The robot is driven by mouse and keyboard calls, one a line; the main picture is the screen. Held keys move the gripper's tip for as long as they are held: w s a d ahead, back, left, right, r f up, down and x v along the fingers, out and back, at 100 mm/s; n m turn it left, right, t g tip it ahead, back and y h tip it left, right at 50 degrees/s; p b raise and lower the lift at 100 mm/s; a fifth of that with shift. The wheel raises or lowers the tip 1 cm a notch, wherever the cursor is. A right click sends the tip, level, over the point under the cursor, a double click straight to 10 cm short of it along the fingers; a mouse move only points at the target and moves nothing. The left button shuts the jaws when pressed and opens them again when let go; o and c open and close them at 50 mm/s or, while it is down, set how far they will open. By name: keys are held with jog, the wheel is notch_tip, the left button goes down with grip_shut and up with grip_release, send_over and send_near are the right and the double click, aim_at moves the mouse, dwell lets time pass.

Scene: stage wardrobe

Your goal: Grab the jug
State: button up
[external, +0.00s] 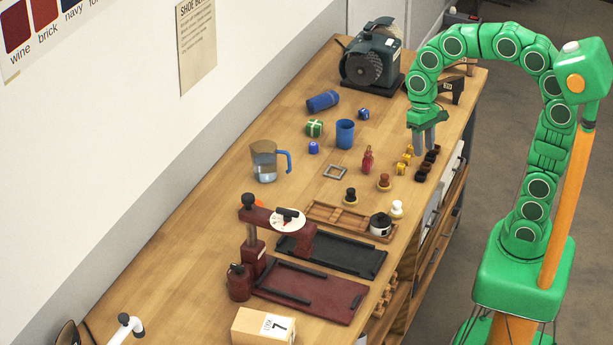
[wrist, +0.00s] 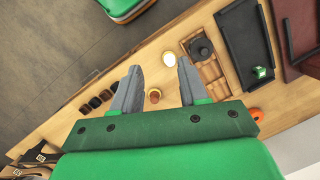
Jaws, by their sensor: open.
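The jug (external: 264,161) is a clear pitcher with a blue handle on its right side. It stands upright on the wooden bench, left of the blue cup (external: 345,134). My gripper (external: 425,147) is open and empty, pointing down over the right edge of the bench, well to the right of the jug. In the wrist view my gripper (wrist: 160,92) shows two spread grey fingers with nothing held between them. I cannot make out the jug in the wrist view.
Between my gripper and the jug stand a red bottle (external: 367,160), a metal square frame (external: 335,172) and small brushes. A wooden tray (external: 337,216) and a dark red press (external: 253,245) lie nearer. A grinder (external: 371,60) stands at the back. Bench left of the jug is clear.

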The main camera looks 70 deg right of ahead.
jog(key=w+m+y, duration=0.1)
jog(key=w+m, duration=0.3)
jog(key=w, duration=1)
jog(key=m+t+y, duration=0.1)
jog(key=m+y, duration=0.1)
jog(key=m, duration=0.7)
send_near(291, 162)
notch_tip(291, 162, down, 2)
jog(key=shift+d+x, duration=0.15)
jog(key=shift+x, duration=1.8)
jog(key=shift+d+x, duration=0.15)
jog(key=shift+x, duration=1.8)
jog(key=shift+w+f, duration=0.1)
jog(key=shift+w, duration=0.1)
grip_shut()
